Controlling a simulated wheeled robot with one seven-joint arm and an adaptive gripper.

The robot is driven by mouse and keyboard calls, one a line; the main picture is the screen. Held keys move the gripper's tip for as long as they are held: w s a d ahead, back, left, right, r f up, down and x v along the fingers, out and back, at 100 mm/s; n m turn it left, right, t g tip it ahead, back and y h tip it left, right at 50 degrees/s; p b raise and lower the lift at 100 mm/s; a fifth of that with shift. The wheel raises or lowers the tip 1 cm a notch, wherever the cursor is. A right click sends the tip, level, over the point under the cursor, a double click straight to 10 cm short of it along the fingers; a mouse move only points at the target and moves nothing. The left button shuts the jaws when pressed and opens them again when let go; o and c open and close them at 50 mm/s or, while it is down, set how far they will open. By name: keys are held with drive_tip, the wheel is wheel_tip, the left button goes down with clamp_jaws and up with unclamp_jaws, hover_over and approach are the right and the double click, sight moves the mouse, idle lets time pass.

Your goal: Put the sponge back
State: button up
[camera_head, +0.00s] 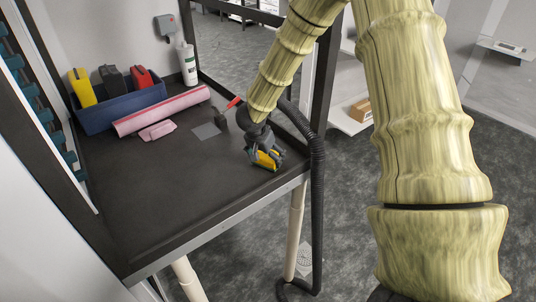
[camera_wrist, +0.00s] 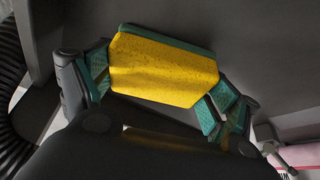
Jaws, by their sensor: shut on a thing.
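The yellow sponge (camera_wrist: 165,70) with a dark green layer along its far edge is held between the two fingers of my gripper (camera_wrist: 160,86). The fingers press on its left and right ends in the wrist view. In the head view my gripper (camera_head: 265,155) is low over the right front part of the dark bench (camera_head: 180,190), and the yellow of the sponge (camera_head: 268,159) shows between the fingers. I cannot tell whether the sponge touches the bench top.
A blue bin (camera_head: 122,110) holds yellow, black and red items. In front lie a pink roll (camera_head: 160,110) and a pink cloth (camera_head: 157,131). A flat grey square (camera_head: 206,131) lies left of my gripper. A white bottle (camera_head: 187,65) stands behind. A black hose (camera_head: 318,190) hangs at right.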

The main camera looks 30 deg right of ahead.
drive_tip(key=shift+w+a+f, duration=0.1)
drive_tip(key=shift+f, duration=0.05)
drive_tip(key=o, duration=0.9)
drive_tip(key=shift+w, duration=0.15)
drive_tip(key=shift+o, duration=0.2)
drive_tip(key=shift+a+r, duration=0.1)
drive_tip(key=shift+r, duration=0.4)
drive_tip(key=b+v, duration=0.2)
drive_tip(key=v, duration=0.9)
drive_tip(key=shift+s, duration=0.2)
drive_tip(key=shift+a, duration=0.1)
